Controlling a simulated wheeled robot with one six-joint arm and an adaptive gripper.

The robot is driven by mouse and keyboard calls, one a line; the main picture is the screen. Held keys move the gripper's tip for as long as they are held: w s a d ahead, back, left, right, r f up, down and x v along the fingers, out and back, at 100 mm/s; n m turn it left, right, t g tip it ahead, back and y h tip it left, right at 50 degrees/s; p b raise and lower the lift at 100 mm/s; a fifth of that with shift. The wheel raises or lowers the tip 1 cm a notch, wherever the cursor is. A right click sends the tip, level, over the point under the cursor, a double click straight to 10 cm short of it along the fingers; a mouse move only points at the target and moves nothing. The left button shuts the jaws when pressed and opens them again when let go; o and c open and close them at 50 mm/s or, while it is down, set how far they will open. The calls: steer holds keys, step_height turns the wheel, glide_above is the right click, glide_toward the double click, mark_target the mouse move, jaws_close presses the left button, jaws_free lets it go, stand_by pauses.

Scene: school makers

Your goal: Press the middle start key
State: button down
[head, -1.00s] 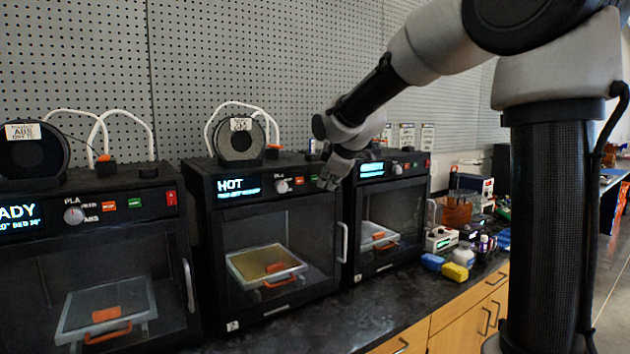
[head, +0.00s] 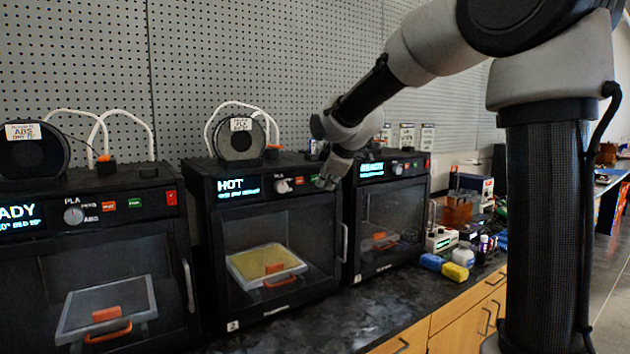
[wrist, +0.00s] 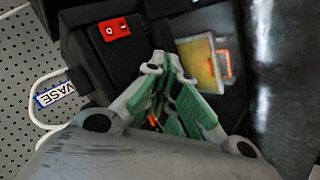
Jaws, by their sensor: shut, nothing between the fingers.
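The middle printer (head: 212,245) is a black box with a lit "HOT" display (head: 238,187) on its top front panel. Right of the display are a dial (head: 283,186) and an orange key (head: 299,181). A sliver of a green key (head: 314,178) shows beside my gripper and is mostly hidden. My gripper (head: 326,184) is at the right end of this panel; I cannot tell if it touches. In the wrist view, my gripper's green-padded fingers (wrist: 158,66) meet at the tips, empty, near a red switch (wrist: 115,29) on a black surface.
A left printer (head: 180,240) with a "READY"-like display and a right printer (head: 420,200) flank the middle one. The counter in front is clear. A grey pegboard (head: 300,60) stands behind.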

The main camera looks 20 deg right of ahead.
steer(key=shift+w, duration=0.1)
stand_by(0.5)
steer(key=shift+w+a, duration=0.15)
steer(key=shift+w, duration=0.15)
steer(key=shift+w, duration=0.15)
stand_by(0.4)
steer(key=shift+s, duration=0.6)
steer(key=s+d, duration=0.2)
steer(key=s, duration=0.3)
steer(key=shift+s, duration=0.35)
steer(key=shift+d, duration=0.1)
stand_by(0.4)
